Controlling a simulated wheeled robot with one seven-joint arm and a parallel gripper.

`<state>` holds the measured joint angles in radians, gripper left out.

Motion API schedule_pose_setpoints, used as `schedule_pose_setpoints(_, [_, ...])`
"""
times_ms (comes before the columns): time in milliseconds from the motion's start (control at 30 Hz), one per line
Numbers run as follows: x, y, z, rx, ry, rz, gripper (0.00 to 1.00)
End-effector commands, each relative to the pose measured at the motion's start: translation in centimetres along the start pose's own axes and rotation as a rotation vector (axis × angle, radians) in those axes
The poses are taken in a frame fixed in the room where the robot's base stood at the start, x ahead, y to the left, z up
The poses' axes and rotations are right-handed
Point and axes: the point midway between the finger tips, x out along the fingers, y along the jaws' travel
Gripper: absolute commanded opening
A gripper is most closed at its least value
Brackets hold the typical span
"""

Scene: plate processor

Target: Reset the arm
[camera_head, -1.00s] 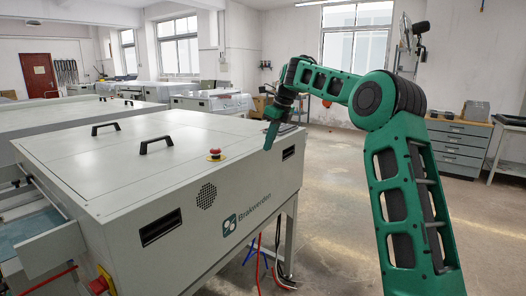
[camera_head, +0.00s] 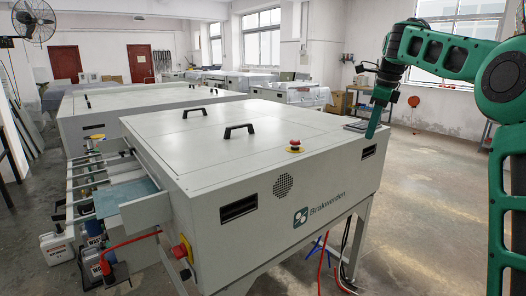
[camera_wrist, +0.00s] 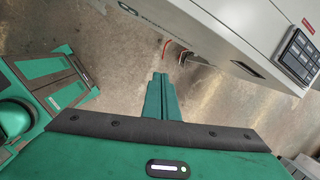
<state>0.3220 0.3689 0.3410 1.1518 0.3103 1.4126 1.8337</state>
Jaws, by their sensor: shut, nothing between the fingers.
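My gripper (camera_head: 373,126) is at the end of my green arm, at the right of the head view. It points down in front of the far right corner of the large grey plate processor (camera_head: 340,205). In the wrist view my gripper (camera_wrist: 161,76) has its two green fingers together, with nothing between them. The wrist view shows the floor beyond the fingertips and the machine's side (camera_wrist: 215,40) at the upper right, apart from the fingers.
A control panel (camera_wrist: 299,58) is on the machine near my gripper. The machine's top has black handles (camera_head: 239,130) and a red emergency button (camera_head: 295,143). Hoses (camera_head: 323,262) hang below it. Bottles (camera_head: 57,246) stand at the left. Open floor (camera_head: 425,150) lies at the right.

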Motion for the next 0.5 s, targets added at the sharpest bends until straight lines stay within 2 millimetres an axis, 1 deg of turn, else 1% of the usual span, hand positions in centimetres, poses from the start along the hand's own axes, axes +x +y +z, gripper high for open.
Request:
schedule_pose_setpoints(33, [-0.2,1.6,-1.7,-0.082,0.035,-0.004,0.00])
schedule_pose_setpoints(167, [-0.1,5.3,-6.0,-0.305,0.107,0.005,0.00])
schedule_pose_setpoints(200, [0.0,6.5,-7.6,-0.371,0.126,0.012,0.00])
schedule_pose_setpoints(267, [0.1,8.4,-9.9,-0.469,0.149,0.026,0.00])
schedule_pose_setpoints(300, [0.2,9.7,-11.5,-0.531,0.163,0.037,0.00])
schedule_pose_setpoints(367, [0.5,11.8,-13.9,-0.627,0.179,0.056,0.00])
schedule_pose_setpoints(400, [0.8,13.3,-15.5,-0.689,0.186,0.071,0.00])
schedule_pose_setpoints(467, [1.2,15.6,-17.9,-0.782,0.194,0.093,0.00])
schedule_pose_setpoints(500, [1.6,17.2,-19.5,-0.842,0.195,0.109,0.00])
